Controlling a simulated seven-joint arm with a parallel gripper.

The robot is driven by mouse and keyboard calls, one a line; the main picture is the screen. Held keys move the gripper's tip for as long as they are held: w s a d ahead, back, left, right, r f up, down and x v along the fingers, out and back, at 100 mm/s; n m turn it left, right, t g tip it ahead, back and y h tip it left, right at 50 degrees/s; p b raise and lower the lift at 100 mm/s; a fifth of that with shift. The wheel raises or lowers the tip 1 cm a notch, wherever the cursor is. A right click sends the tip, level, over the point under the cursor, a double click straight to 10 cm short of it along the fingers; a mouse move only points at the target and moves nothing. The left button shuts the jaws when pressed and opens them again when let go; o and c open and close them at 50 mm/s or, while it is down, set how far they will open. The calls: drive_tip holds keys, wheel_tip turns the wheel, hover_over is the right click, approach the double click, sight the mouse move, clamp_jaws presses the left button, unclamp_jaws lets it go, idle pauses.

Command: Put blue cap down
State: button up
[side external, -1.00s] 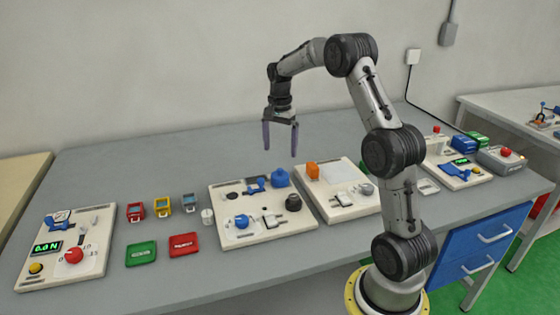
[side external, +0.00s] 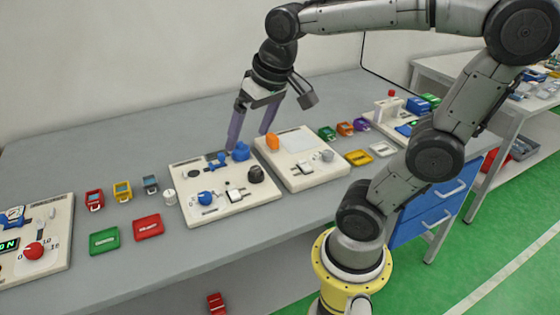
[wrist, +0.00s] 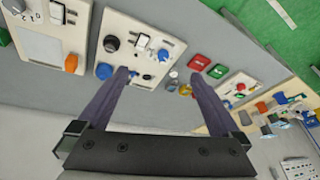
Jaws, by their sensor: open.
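A blue cap (side external: 241,152) sits upright at the back right of the middle cream panel (side external: 205,212). My gripper (side external: 248,141) is open and empty, pointing down, with its two purple fingers spread around or just behind the cap in the side view. I cannot tell whether a finger touches it. In the wrist view my gripper (wrist: 160,74) shows wide open over the panel's edge (wrist: 114,15). A blue knob (side external: 205,197) and a small blue lever (side external: 215,162) are on the same panel.
A dark knob (side external: 256,174) and a white switch (side external: 235,195) stand on the panel near the cap. To the right is a panel with an orange block (side external: 272,143). Red, yellow and blue-grey pieces stand at left. Grey table behind is clear.

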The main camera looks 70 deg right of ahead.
drive_tip(key=s+a+f+n+t, duration=0.1)
drive_tip(key=s+a+f+n, duration=0.2)
drive_tip(key=s, duration=0.4)
drive_tip(key=shift+s+a+f+n+y, duration=0.2)
drive_tip(key=shift+s+a+n+y, duration=0.15)
drive_tip(key=shift+n, duration=0.45)
